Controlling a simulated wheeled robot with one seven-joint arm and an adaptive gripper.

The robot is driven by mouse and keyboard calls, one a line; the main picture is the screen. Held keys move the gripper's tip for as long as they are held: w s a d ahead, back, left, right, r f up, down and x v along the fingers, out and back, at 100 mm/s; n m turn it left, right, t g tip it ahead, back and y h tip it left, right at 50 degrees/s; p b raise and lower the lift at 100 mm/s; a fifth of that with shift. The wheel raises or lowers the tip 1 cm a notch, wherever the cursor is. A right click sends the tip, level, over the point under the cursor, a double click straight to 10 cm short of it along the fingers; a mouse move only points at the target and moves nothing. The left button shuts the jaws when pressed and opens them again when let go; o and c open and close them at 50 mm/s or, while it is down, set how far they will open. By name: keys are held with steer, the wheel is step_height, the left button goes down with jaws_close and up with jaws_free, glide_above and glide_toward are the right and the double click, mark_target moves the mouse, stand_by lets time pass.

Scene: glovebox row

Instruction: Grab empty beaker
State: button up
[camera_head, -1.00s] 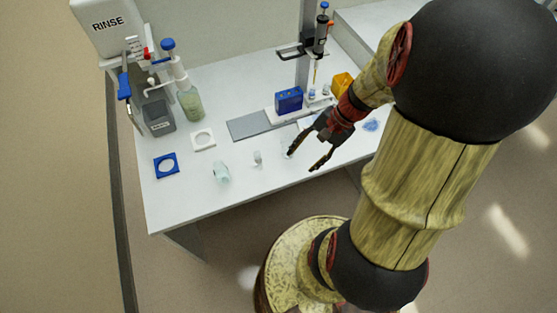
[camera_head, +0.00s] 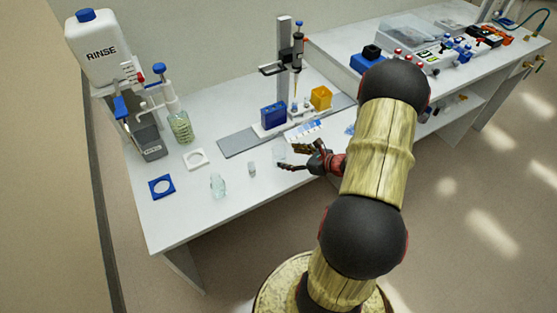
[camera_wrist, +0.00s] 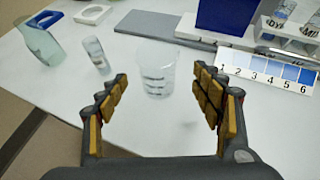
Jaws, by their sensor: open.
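The empty beaker (camera_wrist: 155,72) is a clear, upright cup with dark markings on its wall. In the wrist view it stands on the white table just beyond and between my open fingers. In the head view the beaker (camera_head: 279,150) is faint, close to the fingertips. My gripper (camera_head: 285,158) is open and empty, low over the table. In the wrist view both fingers of my gripper (camera_wrist: 160,92) show, spread wide with nothing between the pads.
A small vial (camera_wrist: 96,54) and a greenish glass vessel (camera_wrist: 40,42) stand left of the beaker. A numbered colour card (camera_wrist: 270,70) lies to the right. Behind are a grey plate (camera_wrist: 150,25) and a blue box (camera_wrist: 225,17). The table's front is clear.

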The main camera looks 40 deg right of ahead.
mark_target(285, 157)
steer(key=b+x, duration=0.2)
steer(key=x, duration=0.3)
steer(key=shift+w+a+f, duration=0.15)
steer(key=shift+w+f, duration=0.05)
steer(key=shift+w, duration=0.15)
steer(key=shift+c, duration=1.3)
steer(key=c, duration=0.7)
steer(key=shift+c, duration=0.5)
